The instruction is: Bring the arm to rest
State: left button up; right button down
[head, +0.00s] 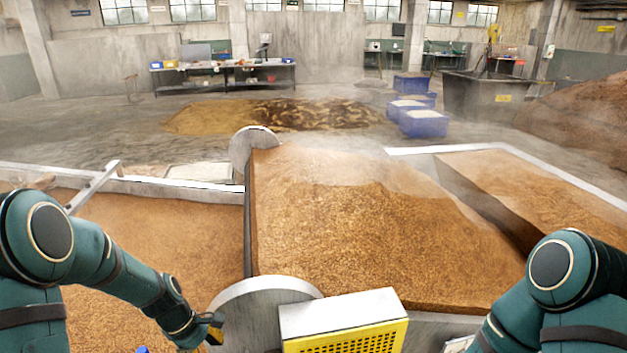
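My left arm comes in from the left and reaches down to the bottom of the head view. Its wrist is low, near a round grey metal disc, and only a small yellow and dark part of the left gripper (212,330) shows there. Its fingertips are not clear. My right arm is folded at the lower right edge, and its gripper is out of the picture. Steaming brown grain (370,225) fills the large bin in the middle. More grain (160,235) lies in the bin under my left arm.
A grey disc (262,300) and a yellow-and-white box (343,320) stand at the near edge. Another disc (254,150) is at the bin's far corner. Blue crates (423,123), a dark vat (490,98) and a workbench (225,75) stand farther back.

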pick_arm(q)
jog(key=s+d+f+m, duration=0.5)
jog(key=s+d+m, duration=0.1)
jog(key=d+m, duration=0.1)
jog(key=s+d+f+m+t, duration=0.1)
jog(key=s+d+f+m, duration=0.4)
jog(key=d+m, duration=0.3)
jog(key=s+d, duration=0.1)
jog(key=d, duration=0.1)
jog(key=shift+s+d+f+t, duration=0.2)
jog(key=shift+d+f+t, duration=0.1)
